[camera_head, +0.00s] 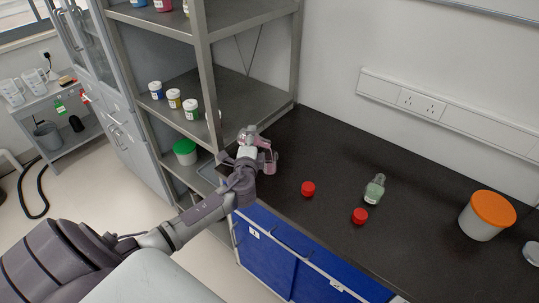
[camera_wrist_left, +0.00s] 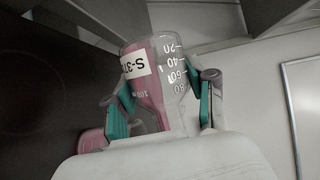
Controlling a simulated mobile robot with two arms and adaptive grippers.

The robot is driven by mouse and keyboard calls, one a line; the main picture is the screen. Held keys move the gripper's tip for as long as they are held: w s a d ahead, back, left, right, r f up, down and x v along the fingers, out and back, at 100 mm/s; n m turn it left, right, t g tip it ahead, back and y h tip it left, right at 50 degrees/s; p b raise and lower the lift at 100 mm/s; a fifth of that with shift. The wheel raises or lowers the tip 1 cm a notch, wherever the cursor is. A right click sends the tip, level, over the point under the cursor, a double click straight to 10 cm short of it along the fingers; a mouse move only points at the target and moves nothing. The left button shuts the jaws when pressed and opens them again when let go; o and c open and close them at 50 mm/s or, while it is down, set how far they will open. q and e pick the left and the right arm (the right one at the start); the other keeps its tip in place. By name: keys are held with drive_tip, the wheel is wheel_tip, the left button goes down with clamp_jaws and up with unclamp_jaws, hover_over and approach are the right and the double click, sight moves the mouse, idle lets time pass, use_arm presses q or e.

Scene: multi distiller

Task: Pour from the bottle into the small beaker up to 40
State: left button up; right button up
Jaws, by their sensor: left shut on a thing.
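My left gripper (camera_head: 247,144) is shut on a clear bottle (camera_head: 262,140) with pink liquid, held tilted above the black counter. In the left wrist view the bottle (camera_wrist_left: 152,72) lies between the green finger pads. It has a white label and printed marks from 20 to 100. Its pink liquid lies along one side. The small beaker (camera_head: 270,163) stands on the counter just below the bottle and has pink in it. A pink part of the beaker (camera_wrist_left: 92,141) shows at lower left in the wrist view. The liquid level against its marks is too small to read. My right gripper is not in view.
Red caps (camera_head: 308,188) and (camera_head: 359,216) lie on the counter (camera_head: 330,150), with a greenish bottle (camera_head: 374,190) beside them. A white tub with an orange lid (camera_head: 491,210) stands at right. A metal shelf (camera_head: 245,90) with several jars rises close to my left gripper.

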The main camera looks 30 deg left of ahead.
use_arm(q)
drive_tip(key=shift+d+f+m+t+b, duration=0.15)
drive_tip(key=shift+f+m+t+b, duration=0.2)
drive_tip(key=shift+m+b, duration=0.55)
idle(1.8)
drive_tip(key=shift+r, duration=0.2)
idle(0.7)
drive_tip(key=shift+y, duration=0.3)
